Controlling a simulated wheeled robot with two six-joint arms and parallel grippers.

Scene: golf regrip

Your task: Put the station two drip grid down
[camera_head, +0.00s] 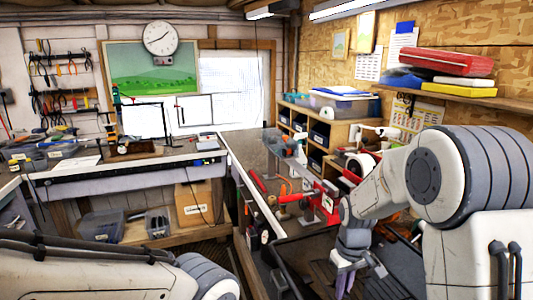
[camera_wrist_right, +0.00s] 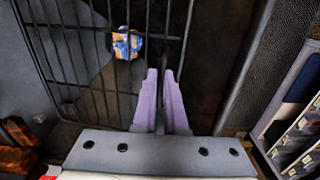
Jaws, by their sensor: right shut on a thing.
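The drip grid (camera_wrist_right: 85,60) is a black wire frame with parallel bars in the right wrist view. My right gripper (camera_wrist_right: 161,74) has its two purple fingers close together on a bar at the grid's right part. In the head view the right gripper (camera_head: 345,282) points down over a dark tray area at the bottom right.
A small blue and orange item (camera_wrist_right: 127,44) shows behind the grid bars. A dark tray (camera_head: 290,262) lies under the right arm. A red vise (camera_head: 325,200) stands behind it on the bench. A wooden cubby shelf (camera_head: 340,130) stands further back.

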